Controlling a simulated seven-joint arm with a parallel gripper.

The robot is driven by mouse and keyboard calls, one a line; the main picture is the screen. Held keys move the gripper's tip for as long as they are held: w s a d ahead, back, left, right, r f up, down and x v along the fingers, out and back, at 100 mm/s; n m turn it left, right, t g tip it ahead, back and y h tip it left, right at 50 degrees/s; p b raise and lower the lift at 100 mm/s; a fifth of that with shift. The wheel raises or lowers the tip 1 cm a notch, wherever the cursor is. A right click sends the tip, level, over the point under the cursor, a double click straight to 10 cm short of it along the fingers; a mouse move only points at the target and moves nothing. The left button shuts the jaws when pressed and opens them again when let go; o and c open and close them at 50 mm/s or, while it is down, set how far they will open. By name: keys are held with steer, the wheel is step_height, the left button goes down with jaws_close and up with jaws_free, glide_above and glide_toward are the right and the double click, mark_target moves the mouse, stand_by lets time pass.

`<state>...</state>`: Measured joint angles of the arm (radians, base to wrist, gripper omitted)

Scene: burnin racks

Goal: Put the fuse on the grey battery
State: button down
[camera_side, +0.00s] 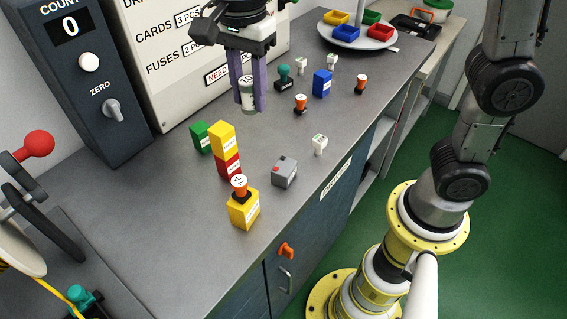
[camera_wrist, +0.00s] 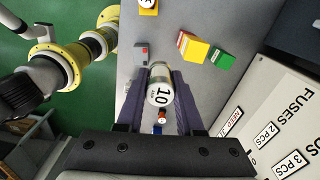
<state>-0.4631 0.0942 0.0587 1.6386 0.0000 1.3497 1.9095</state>
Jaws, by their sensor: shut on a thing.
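My gripper (camera_side: 249,103) is shut on a pale, silvery cylinder, the fuse (camera_side: 248,92), held upright between the two purple fingers above the bench. In the wrist view its round white end (camera_wrist: 160,95) reads 10. The grey battery (camera_side: 284,174) is a small grey block with a red spot on top, standing on the bench nearer the front edge, apart from the fuse. It also shows in the wrist view (camera_wrist: 141,54), above and left of the fuse. Nothing sits on the battery.
A yellow block on a red one (camera_side: 222,138), a green block (camera_side: 200,137) and a yellow block with an orange-and-white piece on top (camera_side: 243,211) stand left of the battery. A small white piece (camera_side: 319,144) is to its right. A blue block (camera_side: 322,83) stands further back.

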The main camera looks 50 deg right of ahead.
steer(key=s+d+f, duration=0.1)
steer(key=s+d, duration=0.4)
steer(key=s, duration=0.3)
steer(key=s+d, duration=0.4)
steer(key=s, duration=0.5)
glide_above(284, 165)
steer(key=f, duration=0.9)
steer(key=shift+s+d+f, duration=0.15)
steer(key=shift+s, duration=0.2)
steer(key=shift+w+f, duration=0.15)
steer(key=shift+f, duration=0.85)
steer(key=shift+w+f, duration=0.15)
steer(key=shift+f, duration=0.8)
steer(key=shift+f, duration=0.15)
steer(key=c, duration=0.5)
jaws_free()
steer(key=shift+c, duration=0.2)
